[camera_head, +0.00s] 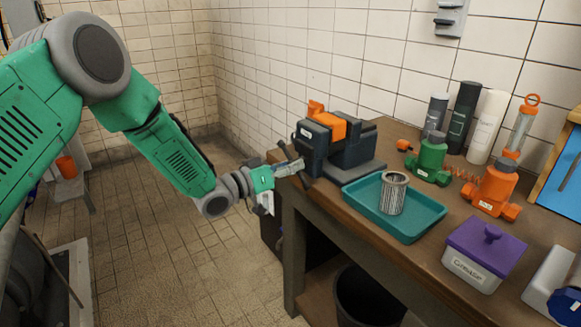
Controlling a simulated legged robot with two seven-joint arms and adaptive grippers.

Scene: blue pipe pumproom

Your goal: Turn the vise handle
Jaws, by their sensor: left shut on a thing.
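The vise (340,140) is dark grey-blue with an orange block on top. It stands on the far left end of the wooden workbench. My left gripper (287,165) reaches in from the left at the vise's left front side. It is shut on the vise handle (304,178), a dark bar at the vise's front, mostly hidden by the fingers. My right gripper does not show.
A teal tray (366,212) with a metal mesh cylinder (393,193) lies in front of the vise. A green pump (430,160), an orange pump (494,190), several bottles and a purple-lidded box (484,252) stand to the right. A dark bin (368,296) is below the bench.

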